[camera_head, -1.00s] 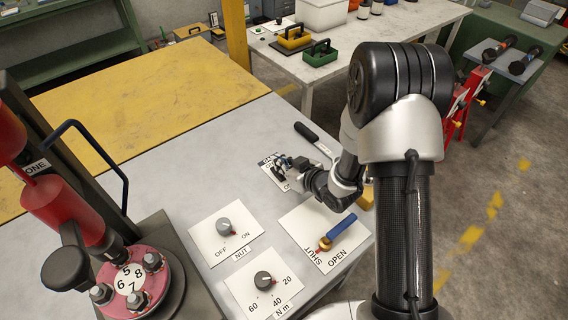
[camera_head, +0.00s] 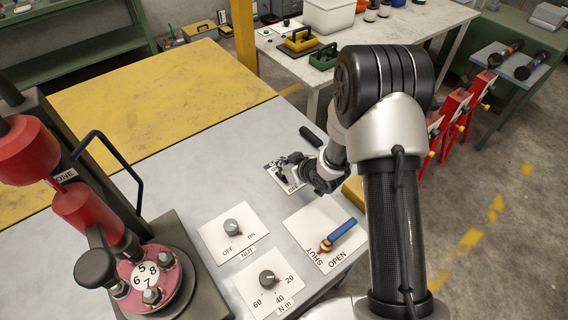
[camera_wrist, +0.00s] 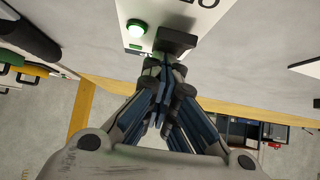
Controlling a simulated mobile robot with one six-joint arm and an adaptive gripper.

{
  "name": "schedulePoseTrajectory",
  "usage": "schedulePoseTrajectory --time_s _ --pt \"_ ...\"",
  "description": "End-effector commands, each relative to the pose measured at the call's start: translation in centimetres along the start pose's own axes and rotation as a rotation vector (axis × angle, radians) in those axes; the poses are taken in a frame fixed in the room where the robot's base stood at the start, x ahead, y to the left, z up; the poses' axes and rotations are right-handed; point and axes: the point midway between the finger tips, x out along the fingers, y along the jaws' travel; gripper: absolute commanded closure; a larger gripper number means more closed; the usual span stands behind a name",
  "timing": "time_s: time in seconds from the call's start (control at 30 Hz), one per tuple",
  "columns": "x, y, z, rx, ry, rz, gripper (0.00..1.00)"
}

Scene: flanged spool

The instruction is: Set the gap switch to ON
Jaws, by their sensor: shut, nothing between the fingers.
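The gap switch's white plate (camera_head: 272,169) lies on the grey bench, partly covered by my gripper (camera_head: 284,168) in the head view. In the wrist view the plate (camera_wrist: 207,14) carries a black switch block (camera_wrist: 177,41) and a bright green lamp (camera_wrist: 137,28) beside it. Only part of the plate's lettering shows, so I cannot read the switch's setting. My gripper (camera_wrist: 166,68) is shut and empty, its fingertips right by the black block. I cannot tell if they touch it.
A dark handle (camera_head: 310,137) lies just behind the plate. In front are the NUT switch plate (camera_head: 215,226), the N m dial plate (camera_head: 247,288) and the SHUT/OPEN plate with a blue lever (camera_head: 342,231). A red machine (camera_head: 85,215) stands at the left.

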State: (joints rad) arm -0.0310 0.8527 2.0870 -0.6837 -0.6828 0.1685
Motion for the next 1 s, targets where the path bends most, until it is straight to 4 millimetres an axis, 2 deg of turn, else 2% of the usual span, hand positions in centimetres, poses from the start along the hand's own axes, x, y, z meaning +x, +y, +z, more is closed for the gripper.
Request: schedulePoseTrajectory --time_s 0.37,0.77,0.87,1.0 --pt "0.1 -0.1 0.7 0.002 -0.008 -0.002 1.00" --pt "-0.9 -0.2 2.1 0.005 -0.016 -0.004 1.00" --pt "-1.2 -0.3 1.7 0.004 -0.015 -0.004 1.00" --pt "-2.0 -0.5 -0.5 0.002 -0.005 -0.002 1.00"
